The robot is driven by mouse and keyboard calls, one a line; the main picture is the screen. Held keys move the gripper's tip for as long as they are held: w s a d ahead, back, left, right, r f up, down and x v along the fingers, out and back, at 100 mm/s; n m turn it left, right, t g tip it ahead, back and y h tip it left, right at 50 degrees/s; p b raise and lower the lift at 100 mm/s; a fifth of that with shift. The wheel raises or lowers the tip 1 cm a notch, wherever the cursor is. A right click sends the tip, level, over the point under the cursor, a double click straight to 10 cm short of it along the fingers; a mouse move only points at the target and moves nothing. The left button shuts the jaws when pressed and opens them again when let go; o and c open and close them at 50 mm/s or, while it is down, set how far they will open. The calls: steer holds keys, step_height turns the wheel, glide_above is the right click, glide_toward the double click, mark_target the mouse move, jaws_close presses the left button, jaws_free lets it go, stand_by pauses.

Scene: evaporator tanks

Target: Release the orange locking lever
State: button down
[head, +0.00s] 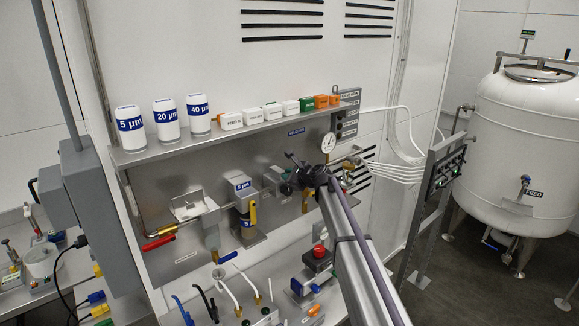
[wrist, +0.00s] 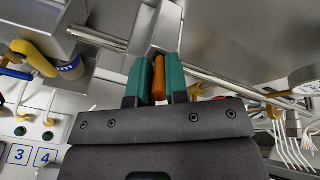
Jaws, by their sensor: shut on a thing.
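The orange locking lever (wrist: 159,78) is between the two teal fingers of my gripper (wrist: 157,66) in the wrist view. The fingers press on it from both sides. Its upper end meets a grey metal body (wrist: 152,40) on a horizontal steel pipe (wrist: 210,80). In the head view my gripper (head: 288,184) is at this pipe line, in front of the steel panel.
A pressure gauge (head: 328,143) stands close to the right of my gripper. A filter housing with a yellow handle (head: 252,213) is to the left, and a red-handled valve (head: 158,242) is further left. A shelf (head: 240,131) with bottles and blocks runs above. A red button (head: 319,251) is below.

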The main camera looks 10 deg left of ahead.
steer(key=shift+w+a+r+g+p, duration=0.1)
steer(key=shift+r+g+p, duration=0.2)
steer(key=shift+r+p, duration=0.15)
steer(key=shift+f+h, duration=0.3)
steer(key=shift+h, duration=0.1)
steer(key=c, duration=1.1)
jaws_free()
steer(key=s+d, duration=0.3)
steer(key=d, duration=0.1)
steer(key=s+d+r+p, duration=0.1)
steer(key=s+d, duration=0.3)
steer(key=s+d+r+p, duration=0.1)
steer(key=s+d, duration=0.3)
steer(key=shift+s+r, duration=0.15)
steer(key=shift+s, duration=0.05)
